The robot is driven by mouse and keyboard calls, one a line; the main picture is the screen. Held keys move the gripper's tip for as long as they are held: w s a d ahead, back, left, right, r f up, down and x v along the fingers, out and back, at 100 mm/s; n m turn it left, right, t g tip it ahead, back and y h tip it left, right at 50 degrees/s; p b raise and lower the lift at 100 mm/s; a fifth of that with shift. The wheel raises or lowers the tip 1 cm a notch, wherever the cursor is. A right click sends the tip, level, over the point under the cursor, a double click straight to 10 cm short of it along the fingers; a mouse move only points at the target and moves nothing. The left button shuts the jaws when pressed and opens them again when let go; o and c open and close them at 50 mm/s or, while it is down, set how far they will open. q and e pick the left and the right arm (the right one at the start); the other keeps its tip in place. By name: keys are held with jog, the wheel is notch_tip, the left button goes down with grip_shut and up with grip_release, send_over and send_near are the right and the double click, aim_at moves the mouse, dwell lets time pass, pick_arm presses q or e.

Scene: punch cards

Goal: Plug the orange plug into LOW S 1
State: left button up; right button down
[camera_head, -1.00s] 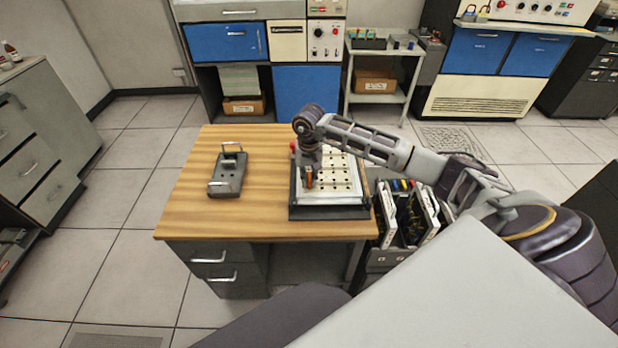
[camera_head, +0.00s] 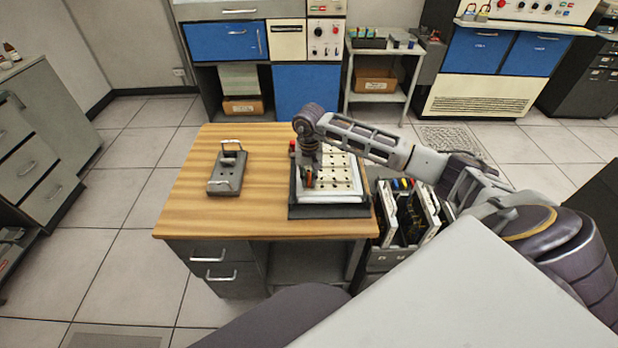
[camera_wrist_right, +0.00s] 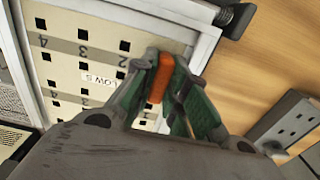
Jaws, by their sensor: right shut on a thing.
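The orange plug (camera_wrist_right: 160,80) is held between the fingertips of my right gripper (camera_wrist_right: 158,82), which is shut on it. In the head view, the right gripper (camera_head: 307,182) points down over the left part of the panel. The pale panel (camera_head: 345,176) has rows of dark square holes. In the right wrist view, the panel (camera_wrist_right: 62,60) shows numbers and a "LOW S" label (camera_wrist_right: 98,79) to the left of the plug. The plug's lower end is close to the panel; I cannot tell whether it is in a hole. My left gripper is not in view.
A grey holder with a handle (camera_head: 228,174) stands on the left of the wooden desk (camera_head: 188,213). It partly shows in the right wrist view (camera_wrist_right: 290,118). A rack of cards (camera_head: 405,215) stands beside the desk at the right. Bare wood lies between holder and panel.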

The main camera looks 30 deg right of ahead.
aim_at(309, 177)
jog(key=c, duration=1.3)
grip_release()
jog(key=shift+s+f, duration=0.1)
jog(key=shift+c, duration=0.2)
jog(key=shift+r, duration=0.8)
notch_tip(309, 177, up, 10)
jog(key=shift+r, duration=0.2)
